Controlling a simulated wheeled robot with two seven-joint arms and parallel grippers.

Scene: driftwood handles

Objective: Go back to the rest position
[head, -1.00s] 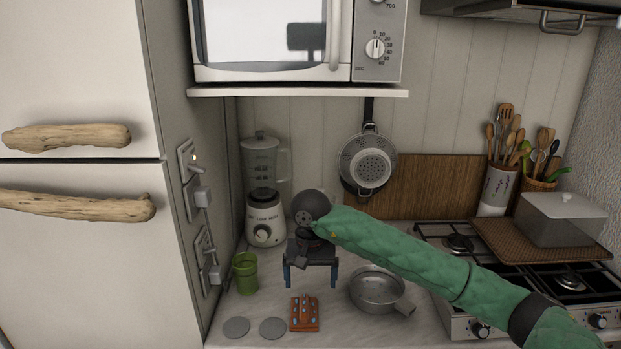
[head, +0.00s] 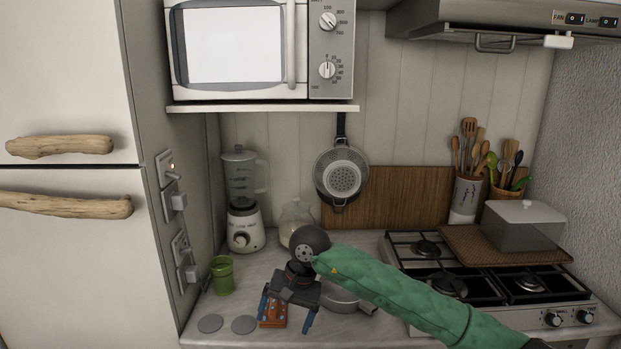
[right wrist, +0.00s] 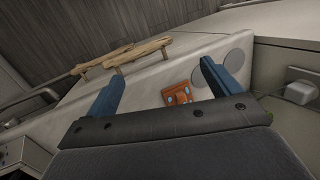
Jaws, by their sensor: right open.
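My right gripper (head: 286,318) reaches in from the right on its green-sleeved arm, over the front of the counter. Its two blue fingers are wide apart with nothing between them; they also show in the right wrist view (right wrist: 160,85). An orange block with blue-grey spots (head: 273,313) lies on the counter, partly hidden behind the gripper in the head view. It shows between and beyond the fingers in the right wrist view (right wrist: 177,94). My left gripper is in neither view.
Two grey discs (head: 210,323) and a green cup (head: 222,275) are left of the gripper. A pan (head: 343,297) is partly hidden behind my arm. A blender (head: 243,205) stands behind. The gas stove (head: 455,285) is right, the fridge (head: 70,250) left, the microwave (head: 245,100) above.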

